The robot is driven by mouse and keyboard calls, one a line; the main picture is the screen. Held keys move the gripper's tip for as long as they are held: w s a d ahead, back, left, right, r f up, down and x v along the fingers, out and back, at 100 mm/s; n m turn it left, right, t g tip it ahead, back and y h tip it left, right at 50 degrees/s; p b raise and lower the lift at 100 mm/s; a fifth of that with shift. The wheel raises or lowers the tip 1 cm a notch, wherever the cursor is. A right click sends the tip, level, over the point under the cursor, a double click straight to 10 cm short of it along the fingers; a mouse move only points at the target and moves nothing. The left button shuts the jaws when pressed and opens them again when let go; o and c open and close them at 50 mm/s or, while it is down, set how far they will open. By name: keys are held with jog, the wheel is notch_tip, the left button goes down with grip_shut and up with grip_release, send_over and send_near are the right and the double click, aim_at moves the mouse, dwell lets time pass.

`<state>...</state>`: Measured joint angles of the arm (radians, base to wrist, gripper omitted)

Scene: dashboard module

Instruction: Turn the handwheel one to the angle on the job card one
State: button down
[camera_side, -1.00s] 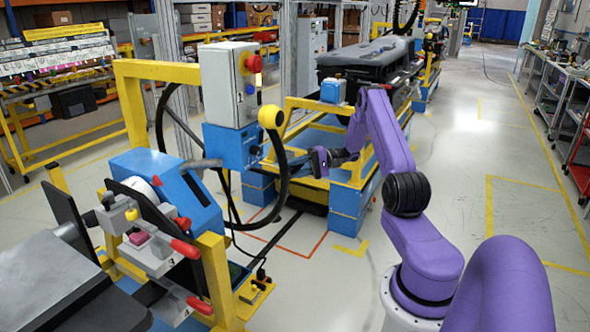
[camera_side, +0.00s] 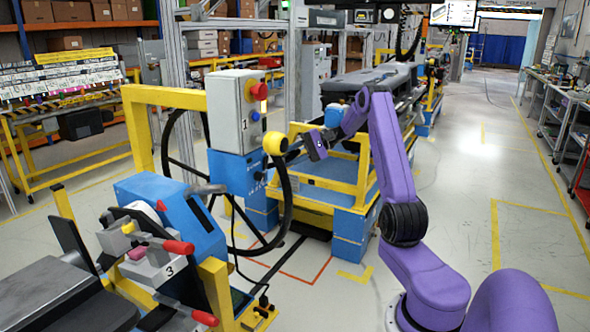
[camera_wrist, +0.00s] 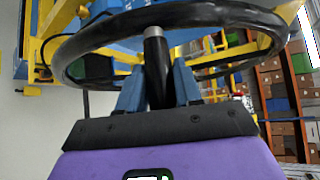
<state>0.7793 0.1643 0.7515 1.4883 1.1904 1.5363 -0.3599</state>
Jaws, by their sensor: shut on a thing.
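The handwheel is a large black ring (camera_side: 287,200), seen nearly edge-on beside a blue control stand in the side view. In the wrist view its black rim (camera_wrist: 90,40) spans the upper part of the picture. A dark tapered handle with a grey collar (camera_wrist: 153,33) stands at the wheel. My gripper (camera_wrist: 157,80) has its two blue fingers on either side of this handle and is shut on it. In the side view my gripper (camera_side: 297,150) is at the wheel's right, close to a yellow ball (camera_side: 275,142). I cannot identify a job card or read an angle.
A grey control box (camera_side: 236,112) with a red button stands above the blue stand. A blue fixture (camera_side: 170,210) with red-tipped levers is at the lower left. A yellow-framed cart (camera_side: 330,195) stands behind my gripper. Open floor lies to the right.

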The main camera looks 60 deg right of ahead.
jog(key=shift+w+r, duration=0.45)
jog(key=shift+r, duration=0.25)
jog(key=c, duration=0.8)
grip_release()
jog(key=shift+c, duration=0.2)
jog(key=shift+s+d, duration=0.1)
jog(key=v, duration=1.7)
